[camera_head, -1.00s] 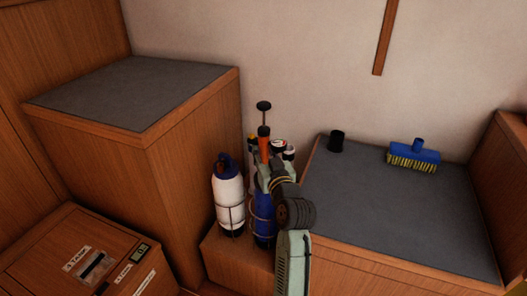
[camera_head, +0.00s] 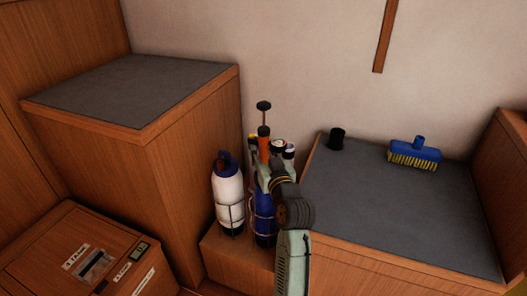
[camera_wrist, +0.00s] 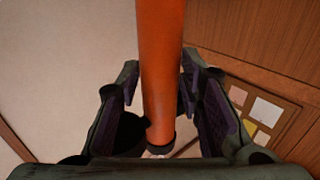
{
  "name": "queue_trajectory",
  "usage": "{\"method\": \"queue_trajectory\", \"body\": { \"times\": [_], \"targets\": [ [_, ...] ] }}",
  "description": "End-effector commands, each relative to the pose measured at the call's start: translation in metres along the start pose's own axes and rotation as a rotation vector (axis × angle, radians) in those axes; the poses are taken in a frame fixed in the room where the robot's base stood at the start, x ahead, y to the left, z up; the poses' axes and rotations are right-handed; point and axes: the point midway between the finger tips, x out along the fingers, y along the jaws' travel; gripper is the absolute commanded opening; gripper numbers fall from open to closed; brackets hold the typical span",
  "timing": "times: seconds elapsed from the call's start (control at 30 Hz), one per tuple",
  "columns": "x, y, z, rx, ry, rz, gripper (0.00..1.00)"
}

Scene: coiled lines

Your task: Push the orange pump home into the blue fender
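The orange pump (camera_head: 263,145) stands upright above the blue fender (camera_head: 264,222), with its black T-handle (camera_head: 264,106) at the top. The blue fender stands in a wire holder, partly behind my arm. My gripper (camera_head: 264,172) is at the pump's lower part, just above the fender. In the wrist view the orange pump (camera_wrist: 160,75) runs between my two fingers (camera_wrist: 160,68), whose tips appear to touch it on both sides. A dark ring shows at the pump's far end. The joint between pump and fender is hidden in the head view.
A white fender with a blue top (camera_head: 229,195) stands close on the left. Several capped items (camera_head: 281,147) are just behind my gripper. A tall grey-topped cabinet (camera_head: 130,90) rises left.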

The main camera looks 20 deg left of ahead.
Motion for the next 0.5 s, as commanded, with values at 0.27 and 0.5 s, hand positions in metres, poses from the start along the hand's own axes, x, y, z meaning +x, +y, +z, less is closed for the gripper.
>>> {"method": "queue_trajectory", "body": {
  "times": [0.27, 0.5],
  "targets": [
    [0.0, 0.0, 0.0002, 0.0, -0.001, 0.0, 0.49],
    [-0.0018, 0.0001, 0.0012, 0.001, -0.002, 0.0, 0.49]
  ]
}}
